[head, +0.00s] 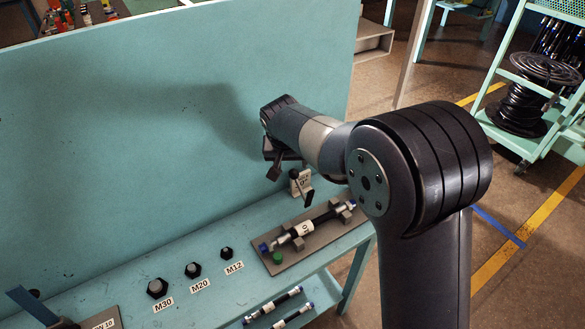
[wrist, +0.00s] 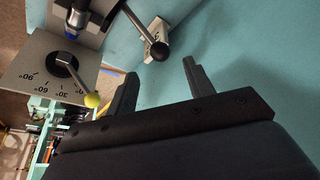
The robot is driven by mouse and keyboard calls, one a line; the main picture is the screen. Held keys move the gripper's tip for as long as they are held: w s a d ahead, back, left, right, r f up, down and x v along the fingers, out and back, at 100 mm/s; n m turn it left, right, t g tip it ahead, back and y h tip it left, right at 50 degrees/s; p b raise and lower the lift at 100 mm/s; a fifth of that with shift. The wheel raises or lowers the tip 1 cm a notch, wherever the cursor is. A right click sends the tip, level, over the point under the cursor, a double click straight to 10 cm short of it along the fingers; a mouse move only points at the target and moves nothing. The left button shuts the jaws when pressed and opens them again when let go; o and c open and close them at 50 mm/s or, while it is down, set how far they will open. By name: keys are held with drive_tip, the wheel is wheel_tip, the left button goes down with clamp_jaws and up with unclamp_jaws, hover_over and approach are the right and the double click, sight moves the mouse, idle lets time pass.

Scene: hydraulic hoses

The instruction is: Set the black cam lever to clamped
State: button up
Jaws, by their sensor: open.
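The black cam lever (wrist: 138,24) shows in the wrist view, a dark arm ending in a black ball, beside a pale block with a label. The label is too small and turned to read, so I cannot tell which setting the lever is at. My gripper (wrist: 161,68) is open and empty. The lever's ball lies just beyond the space between the two fingertips, apparently apart from them. In the head view my gripper (head: 282,168) is above the back of the bench, close to a small labelled block (head: 301,182) with black parts, partly covered by my arm.
A dial plate with angle marks (wrist: 31,80) and a yellow-ended lever (wrist: 91,100) stand left of my fingers. A hose on a grey fixture (head: 320,238) lies below my arm. Several black nuts (head: 192,270) sit left. A teal panel (head: 120,130) rises behind.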

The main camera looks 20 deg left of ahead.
sight(293, 172)
drive_tip(key=p+x, duration=0.1)
drive_tip(key=x, duration=0.5)
drive_tip(key=shift+w+f, duration=0.15)
drive_tip(key=shift+f, duration=0.25)
drive_tip(key=shift+c, duration=0.3)
clamp_jaws()
